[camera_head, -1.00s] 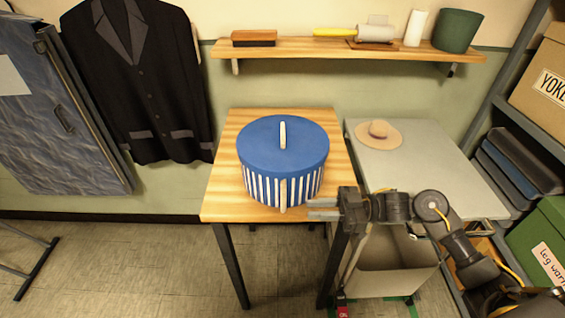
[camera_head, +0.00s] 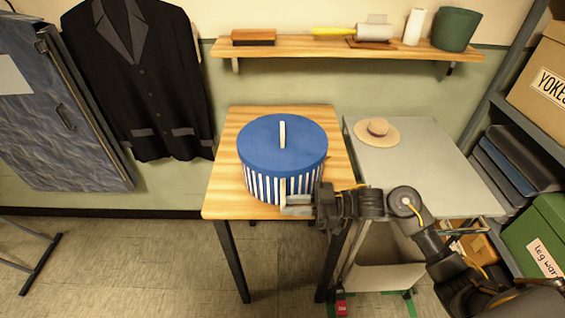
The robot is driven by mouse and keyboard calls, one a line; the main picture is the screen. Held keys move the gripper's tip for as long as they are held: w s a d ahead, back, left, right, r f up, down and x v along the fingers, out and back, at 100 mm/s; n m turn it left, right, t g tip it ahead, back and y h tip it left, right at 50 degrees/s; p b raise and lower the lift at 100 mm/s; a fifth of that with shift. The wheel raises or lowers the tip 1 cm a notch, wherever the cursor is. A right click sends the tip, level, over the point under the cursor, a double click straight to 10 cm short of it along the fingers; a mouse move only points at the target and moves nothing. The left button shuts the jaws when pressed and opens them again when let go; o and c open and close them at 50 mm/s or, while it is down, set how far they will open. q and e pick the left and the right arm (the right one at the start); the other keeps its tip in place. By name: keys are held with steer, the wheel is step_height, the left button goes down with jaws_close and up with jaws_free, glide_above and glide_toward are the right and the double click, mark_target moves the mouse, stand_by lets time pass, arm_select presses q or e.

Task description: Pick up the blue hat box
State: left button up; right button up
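The blue hat box (camera_head: 262,150) stands upright on the wooden table, with a plain blue lid and blue-and-white striped sides. A pale strap handle (camera_head: 282,135) lies on top of the lid, and a pale upright tab shows on the front side. My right gripper (camera_head: 288,205) comes in from the right, at the low front of the box. Its two fingers are apart and their tips overlap the lower end of the front tab. I cannot tell whether they touch it. My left gripper is out of view.
The wooden table (camera_head: 222,190) has bare room left of the box. A grey table (camera_head: 410,165) on the right holds a straw hat (camera_head: 377,130). A wall shelf (camera_head: 300,48) with a brush, a roller and a green pot runs behind. Boxes fill the rack at right.

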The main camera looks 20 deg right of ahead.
jaws_close()
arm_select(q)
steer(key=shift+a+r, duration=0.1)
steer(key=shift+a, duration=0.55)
arm_select(e)
steer(key=s+a+r, duration=0.8)
steer(key=a+r, duration=0.3)
steer(key=r, duration=0.2)
steer(key=shift+s, duration=0.3)
steer(key=shift+r, duration=0.1)
